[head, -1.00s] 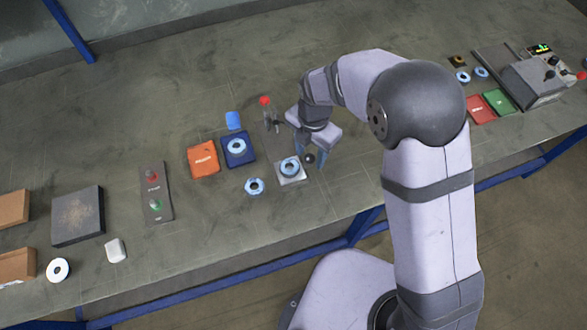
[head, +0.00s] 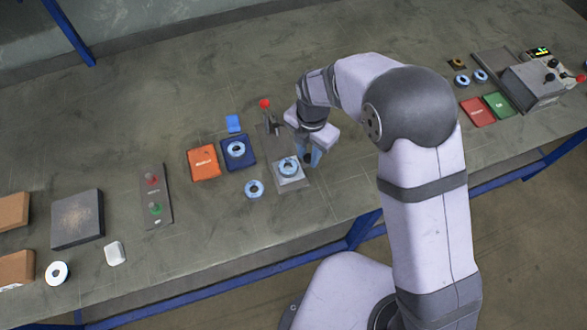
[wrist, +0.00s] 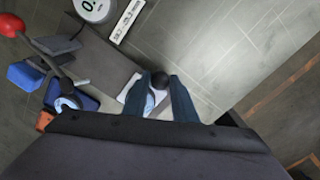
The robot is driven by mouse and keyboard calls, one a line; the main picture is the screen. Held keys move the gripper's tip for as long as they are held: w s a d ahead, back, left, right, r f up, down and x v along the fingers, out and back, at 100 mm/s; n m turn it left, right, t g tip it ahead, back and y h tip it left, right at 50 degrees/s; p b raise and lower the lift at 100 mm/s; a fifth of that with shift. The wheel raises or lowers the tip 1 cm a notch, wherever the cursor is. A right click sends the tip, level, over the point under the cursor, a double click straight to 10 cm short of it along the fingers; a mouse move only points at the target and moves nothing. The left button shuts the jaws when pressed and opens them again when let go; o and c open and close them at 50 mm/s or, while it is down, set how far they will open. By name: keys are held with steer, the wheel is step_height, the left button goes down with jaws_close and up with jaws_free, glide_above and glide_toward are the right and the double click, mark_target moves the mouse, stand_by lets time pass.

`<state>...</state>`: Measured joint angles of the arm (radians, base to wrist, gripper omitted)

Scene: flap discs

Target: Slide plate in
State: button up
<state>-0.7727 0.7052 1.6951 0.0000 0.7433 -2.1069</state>
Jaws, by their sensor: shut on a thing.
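A pale sliding plate (head: 291,184) bears a blue-rimmed disc (head: 288,167) at the front of a grey press-like device (head: 272,137) with a red-ball lever (head: 265,103). In the wrist view the plate (wrist: 126,97) is partly covered by my fingers. My gripper (head: 311,160) is down at the plate's right side. In the wrist view my gripper (wrist: 165,84) is shut on a black knob (wrist: 160,81), which sits between its two blue fingers. The fingers hide the knob in the head view.
A loose disc (head: 254,189) lies just left of the plate. An orange box (head: 203,163), a dark blue tray (head: 238,164) with a disc and a button panel (head: 156,196) stand further left. A round gauge (wrist: 95,8) is near the device.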

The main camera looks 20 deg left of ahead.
steer(key=shift+w+a, duration=2.5)
steer(key=o, duration=0.8)
steer(key=shift+w+a, duration=0.1)
steer(key=shift+r, duration=0.1)
steer(key=shift+r+p, duration=3)
steer(key=shift+r, duration=0.95)
